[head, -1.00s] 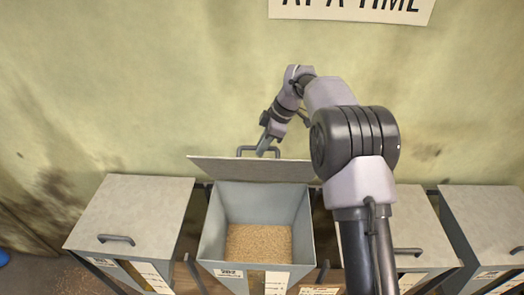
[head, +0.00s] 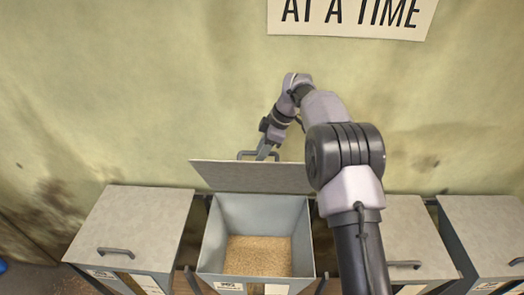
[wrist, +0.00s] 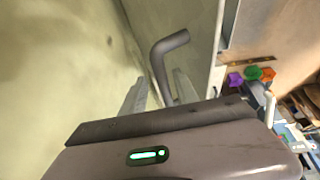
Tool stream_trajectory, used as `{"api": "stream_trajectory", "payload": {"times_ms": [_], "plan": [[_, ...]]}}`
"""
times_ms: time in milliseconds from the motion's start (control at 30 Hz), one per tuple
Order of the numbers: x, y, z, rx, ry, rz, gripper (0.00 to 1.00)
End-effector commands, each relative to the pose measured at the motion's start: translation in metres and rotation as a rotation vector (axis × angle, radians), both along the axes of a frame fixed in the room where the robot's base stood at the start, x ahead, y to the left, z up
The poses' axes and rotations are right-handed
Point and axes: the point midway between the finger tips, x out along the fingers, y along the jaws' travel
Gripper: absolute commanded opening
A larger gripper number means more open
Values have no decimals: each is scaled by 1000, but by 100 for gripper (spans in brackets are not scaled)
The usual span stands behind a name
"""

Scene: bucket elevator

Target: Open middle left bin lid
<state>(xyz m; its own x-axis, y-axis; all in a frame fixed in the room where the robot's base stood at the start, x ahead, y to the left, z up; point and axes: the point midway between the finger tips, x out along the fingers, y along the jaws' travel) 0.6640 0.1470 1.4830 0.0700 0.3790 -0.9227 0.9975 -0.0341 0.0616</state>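The middle left bin (head: 212,250) is a grey box holding brown grain (head: 258,256). Its lid (head: 250,176) stands raised at the back of the bin, near the wall, and the opening is clear. The lid's handle (head: 247,153) is a dark bent bar at the lid's top edge, close to the wall. My gripper (head: 266,151) is at this handle. In the wrist view the two fingers of my gripper (wrist: 160,86) are apart, one on each side of the handle (wrist: 158,62). I cannot tell whether either touches it.
A bin with a shut lid (head: 134,228) stands at the left. Two more shut bins (head: 410,235) (head: 490,232) stand at the right, one partly behind my arm. A stained wall (head: 100,90) with a sign (head: 350,14) is close behind. Coloured knobs (wrist: 253,73) show in the wrist view.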

Motion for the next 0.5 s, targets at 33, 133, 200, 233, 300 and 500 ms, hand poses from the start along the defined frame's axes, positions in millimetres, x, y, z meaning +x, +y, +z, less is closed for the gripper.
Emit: {"api": "stream_trajectory", "payload": {"times_ms": [33,133,200,233,300,500], "plan": [[0,0,0,0,0,0,36],[0,0,1,1,-1,0,36],[0,0,2,1,-1,0,36],[0,0,3,1,-1,0,36],[0,-3,8,1,-4,-1,36],[-2,-22,52,1,-6,-2,36]]}}
